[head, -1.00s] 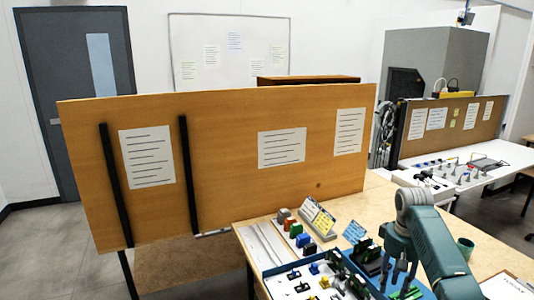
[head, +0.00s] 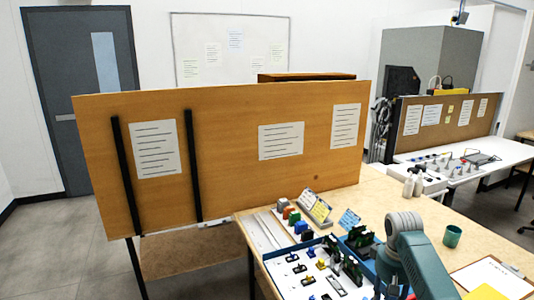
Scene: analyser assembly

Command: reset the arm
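My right arm (head: 418,255) reaches in from the bottom right, a teal link ending in a grey wrist joint. My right gripper (head: 392,290) hangs below it at the bottom edge, over the blue tray, mostly cut off or hidden by the arm. I cannot tell whether its fingers are open or holding anything. My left gripper is not in view.
On the wooden table (head: 378,200) are a white board (head: 285,272) of small parts, a blue tray (head: 364,261) with green and black parts, coloured blocks (head: 294,218), a card stand (head: 315,207), a green cup (head: 452,236), white bottles (head: 413,185) and a clipboard (head: 492,277). A wooden panel (head: 220,170) stands behind.

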